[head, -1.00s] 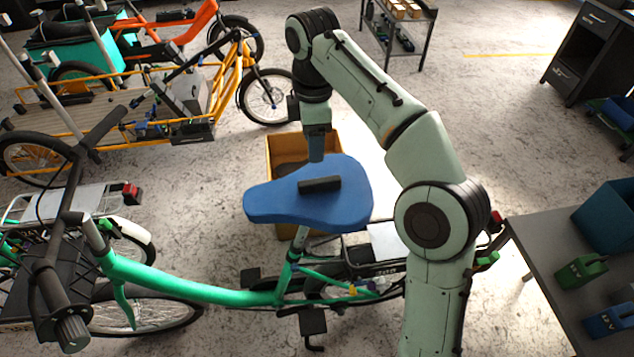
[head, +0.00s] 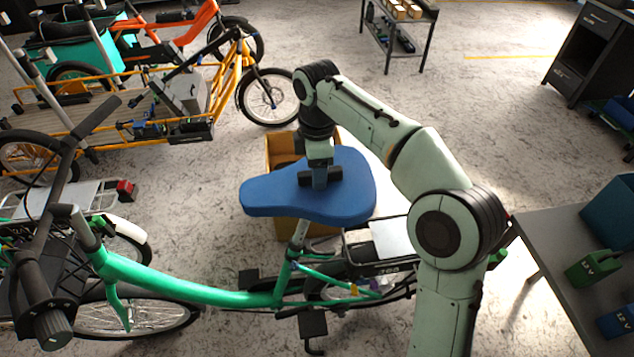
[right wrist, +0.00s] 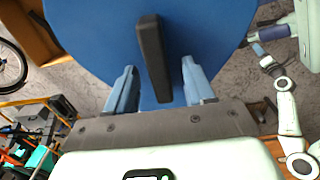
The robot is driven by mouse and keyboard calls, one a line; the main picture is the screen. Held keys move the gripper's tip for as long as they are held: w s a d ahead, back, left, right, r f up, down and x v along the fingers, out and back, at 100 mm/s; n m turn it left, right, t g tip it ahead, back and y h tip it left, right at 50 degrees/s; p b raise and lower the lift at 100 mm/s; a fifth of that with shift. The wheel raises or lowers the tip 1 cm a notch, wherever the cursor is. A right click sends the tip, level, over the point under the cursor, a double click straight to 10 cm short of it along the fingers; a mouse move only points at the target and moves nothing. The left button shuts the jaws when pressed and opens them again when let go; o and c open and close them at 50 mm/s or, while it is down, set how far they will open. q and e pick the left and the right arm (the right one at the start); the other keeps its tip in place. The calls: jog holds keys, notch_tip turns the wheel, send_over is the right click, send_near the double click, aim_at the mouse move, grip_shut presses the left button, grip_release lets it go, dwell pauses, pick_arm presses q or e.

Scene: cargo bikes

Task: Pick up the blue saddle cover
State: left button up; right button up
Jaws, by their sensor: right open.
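The blue saddle cover (head: 275,196) sits on the saddle of the green bike (head: 190,289), with a black raised grip (head: 333,174) on its top. My right gripper (head: 320,184) is over the cover at this black grip. In the right wrist view the cover (right wrist: 95,40) fills the upper middle. There the open fingers (right wrist: 160,90) stand on either side of the black grip (right wrist: 152,58), with gaps between. I cannot tell whether the fingertips touch the cover. My left gripper is not in view.
A cardboard box (head: 283,150) stands on the floor behind the saddle. Orange and yellow cargo bikes (head: 245,70) are at the back left. A grey table (head: 545,235) with green and blue battery packs is at the right. Open floor lies at the back middle.

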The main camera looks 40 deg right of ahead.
jog(key=shift+f, duration=0.2)
dwell(0.6)
grip_shut()
